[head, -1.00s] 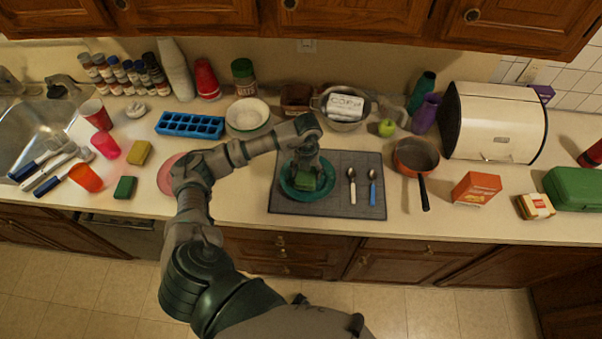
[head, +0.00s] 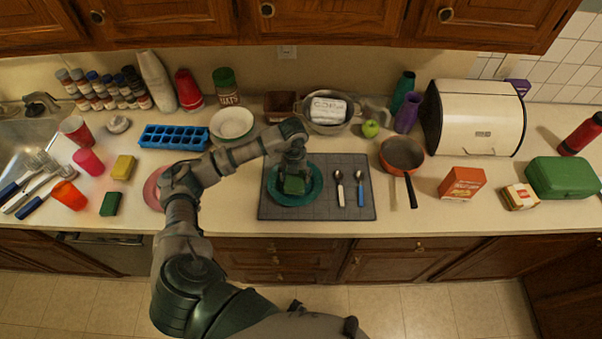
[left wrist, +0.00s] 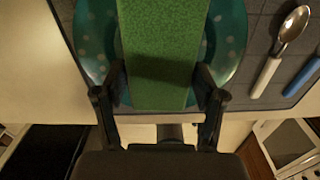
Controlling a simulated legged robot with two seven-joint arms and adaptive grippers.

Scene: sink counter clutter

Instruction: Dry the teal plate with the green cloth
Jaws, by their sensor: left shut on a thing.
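The teal plate (head: 313,192) with pale dots lies on the grey mat at the middle of the counter. It also shows in the left wrist view (left wrist: 231,48), under the cloth. The green cloth (head: 292,187) is a folded block over the plate, seen close in the left wrist view (left wrist: 165,50). My left gripper (head: 293,172) is above the plate and shut on the green cloth, with one finger at each side of it. Whether the cloth touches the plate I cannot tell. My right gripper is not in view.
Two spoons (head: 340,189) lie on the grey mat (head: 350,211) right of the plate. A pan (head: 402,154) and orange box (head: 462,183) stand farther right. A pink plate (head: 152,190) is partly behind my left arm. Another green block (head: 110,204) lies at left.

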